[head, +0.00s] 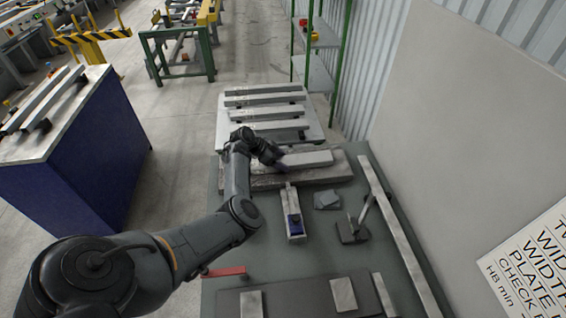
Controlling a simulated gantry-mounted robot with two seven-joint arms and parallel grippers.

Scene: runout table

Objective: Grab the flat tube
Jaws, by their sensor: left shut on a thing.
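A light grey flat tube (310,158) lies roughly left to right across a darker, wider slab on the table, in the middle of the head view. My left gripper (278,162) is at the tube's left end and is shut on it. The gripper and wrist hide that end and the exact finger contact. I cannot tell whether the tube is lifted off the slab. My right gripper is not in view.
A rack of pale bars (265,112) lies behind the slab. In front are a blue-and-silver tool (294,222), a small grey plate (327,199) and a stand on a dark base (352,232). A long bar (400,235) runs along the right. A red-handled item (224,272) lies front left.

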